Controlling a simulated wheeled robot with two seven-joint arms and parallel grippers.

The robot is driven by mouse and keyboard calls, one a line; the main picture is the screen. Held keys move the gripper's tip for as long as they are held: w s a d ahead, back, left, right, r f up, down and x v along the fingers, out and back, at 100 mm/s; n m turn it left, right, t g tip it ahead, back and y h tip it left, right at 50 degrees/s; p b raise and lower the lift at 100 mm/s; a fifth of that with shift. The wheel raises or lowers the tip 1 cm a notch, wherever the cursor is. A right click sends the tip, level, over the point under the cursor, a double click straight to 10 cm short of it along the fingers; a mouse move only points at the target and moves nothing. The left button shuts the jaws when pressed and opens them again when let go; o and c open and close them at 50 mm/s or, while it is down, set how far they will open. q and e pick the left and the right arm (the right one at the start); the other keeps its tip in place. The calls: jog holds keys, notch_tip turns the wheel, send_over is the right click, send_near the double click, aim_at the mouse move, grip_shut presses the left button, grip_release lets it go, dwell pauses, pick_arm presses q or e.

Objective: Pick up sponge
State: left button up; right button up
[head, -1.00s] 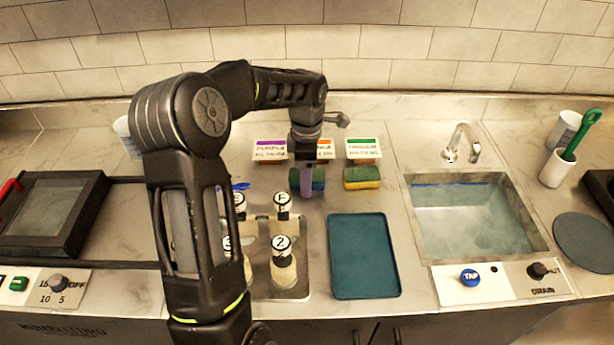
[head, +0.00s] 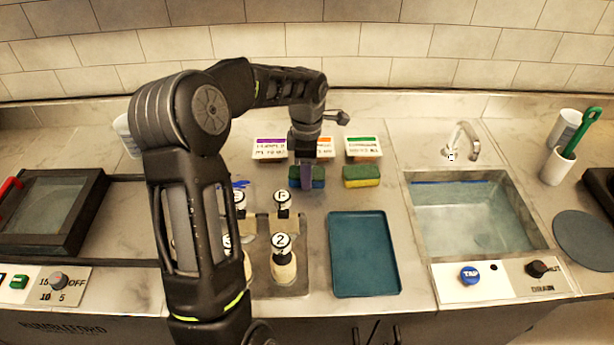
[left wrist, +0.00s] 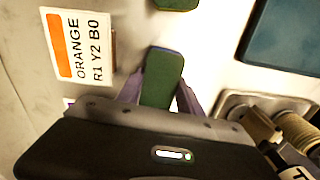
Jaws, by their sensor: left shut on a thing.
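My left gripper (head: 307,178) points down at the back of the counter, in front of the labelled cards. It is shut on a sponge (head: 318,178) with a green top, partly hidden by the gripper in the head view. In the left wrist view the green sponge (left wrist: 163,80) sits between the two purple fingers of the gripper (left wrist: 158,95). A second sponge (head: 361,177), green and yellow, lies just to the right; its green edge shows in the left wrist view (left wrist: 177,3). My right gripper is not in view.
Three cards stand behind: purple (head: 270,148), orange (head: 324,147) and green (head: 363,147). A teal tray (head: 364,255) lies in front, with a rack of labelled bottles (head: 283,258) to its left. A sink (head: 470,215) with tap is at right.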

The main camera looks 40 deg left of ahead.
pick_arm(q)
jog(key=c, duration=0.6)
jog(key=shift+o, duration=0.2)
jog(key=shift+r, duration=0.1)
notch_tip(320, 180, up, 10)
jog(key=shift+f+b, duration=0.1)
jog(key=shift+b, duration=0.6)
